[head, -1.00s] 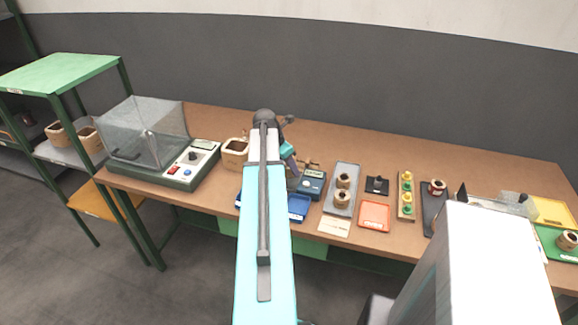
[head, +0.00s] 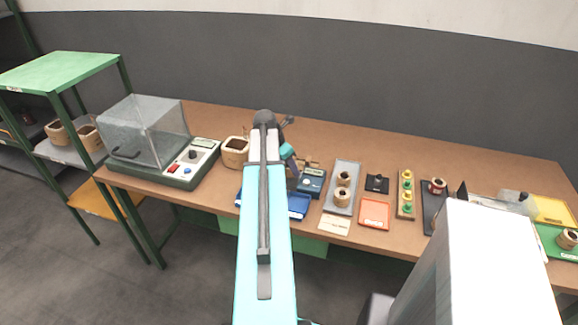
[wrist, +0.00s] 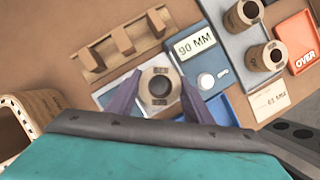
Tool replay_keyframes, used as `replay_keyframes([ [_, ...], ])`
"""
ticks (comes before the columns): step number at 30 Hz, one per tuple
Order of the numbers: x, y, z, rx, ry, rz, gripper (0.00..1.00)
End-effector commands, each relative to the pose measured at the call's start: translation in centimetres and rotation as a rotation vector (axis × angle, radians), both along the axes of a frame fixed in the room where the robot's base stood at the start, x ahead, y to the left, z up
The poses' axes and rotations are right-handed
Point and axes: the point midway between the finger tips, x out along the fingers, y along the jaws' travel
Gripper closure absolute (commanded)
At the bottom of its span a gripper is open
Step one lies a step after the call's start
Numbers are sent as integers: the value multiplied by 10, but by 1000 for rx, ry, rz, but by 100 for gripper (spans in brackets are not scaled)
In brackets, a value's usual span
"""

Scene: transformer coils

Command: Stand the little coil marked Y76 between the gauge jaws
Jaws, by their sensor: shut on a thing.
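In the wrist view a small tan coil (wrist: 160,88) with a dark round hole sits between the two purple fingers of my gripper (wrist: 160,82), which is shut on it. Its printed mark is upside down and too small to read surely. A pale plate (wrist: 106,95) shows around and below the coil; I cannot tell whether the coil touches it. The blue-grey gauge (wrist: 197,58), reading 90 MM, is just right of the coil. The gauge also shows in the head view (head: 313,181), where my arm hides the held coil. I cannot make out the gauge jaws clearly.
A wooden notched rack (wrist: 122,47) lies close behind the coil. A grey tray (head: 345,168) with two coils, an orange OVER tray (head: 375,214) and a blue tray (head: 299,206) are nearby. A wooden box-like coil (head: 235,152) stands left of my arm. A clear-covered machine (head: 150,130) is farther left.

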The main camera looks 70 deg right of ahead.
Motion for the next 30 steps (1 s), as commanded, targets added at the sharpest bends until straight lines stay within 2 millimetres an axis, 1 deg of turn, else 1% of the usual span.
replay_keyframes([
  [15, 0, 0, -12, -1, 0, 0, 83],
  [16, 0, 0, -12, -1, 0, 0, 52],
  [19, 0, 0, -12, -1, 0, -1, 35],
  [20, 0, 0, -12, -1, 0, -1, 32],
  [30, -3, 1, -13, 5, 5, -5, 32],
])
